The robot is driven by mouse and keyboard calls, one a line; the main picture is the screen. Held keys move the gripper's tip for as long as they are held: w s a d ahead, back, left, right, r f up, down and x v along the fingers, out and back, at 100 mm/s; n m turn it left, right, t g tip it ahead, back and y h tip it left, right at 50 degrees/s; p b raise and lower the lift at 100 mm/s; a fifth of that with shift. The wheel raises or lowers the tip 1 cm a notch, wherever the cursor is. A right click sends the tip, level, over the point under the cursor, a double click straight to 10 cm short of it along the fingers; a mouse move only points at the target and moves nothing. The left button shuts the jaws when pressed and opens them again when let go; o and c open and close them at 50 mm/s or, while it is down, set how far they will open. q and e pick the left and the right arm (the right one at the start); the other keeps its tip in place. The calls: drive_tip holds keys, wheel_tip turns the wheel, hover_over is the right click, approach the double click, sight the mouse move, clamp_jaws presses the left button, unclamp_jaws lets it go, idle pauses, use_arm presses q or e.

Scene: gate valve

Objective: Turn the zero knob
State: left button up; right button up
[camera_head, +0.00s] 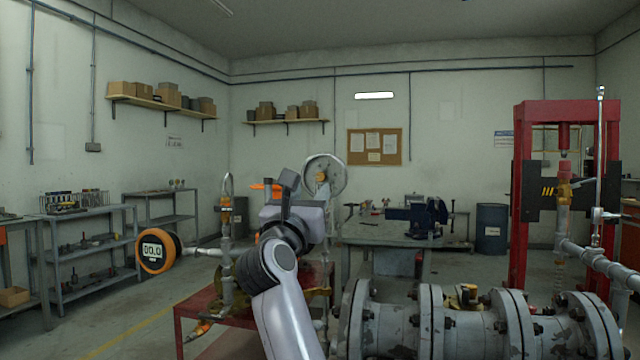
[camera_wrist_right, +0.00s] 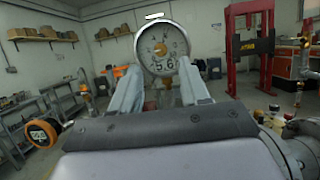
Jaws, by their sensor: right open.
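A round grey gauge (camera_head: 325,165) stands just beyond my right gripper in the head view. In the right wrist view the gauge (camera_wrist_right: 162,45) shows a pale dial and large digits near its bottom. My right gripper (camera_wrist_right: 160,70) is open, its two fingers apart on either side of the gauge's lower part in that view, with nothing held. In the head view the gripper (camera_head: 288,185) is partly hidden by its own wrist. I cannot clearly tell a zero knob apart on the gauge. My left gripper is not in view.
An orange-rimmed digital gauge (camera_head: 158,250) on a pipe reads 00.0 at left. A red table (camera_head: 195,312) bears pipework under my right arm. Large grey flanged pipes (camera_head: 430,320) fill the lower right. A red press frame (camera_head: 524,200) stands behind at right.

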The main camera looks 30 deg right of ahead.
sight(319, 178)
drive_tip(key=shift+p+x, duration=0.45)
drive_tip(key=shift+x, duration=2.7)
clamp_jaws()
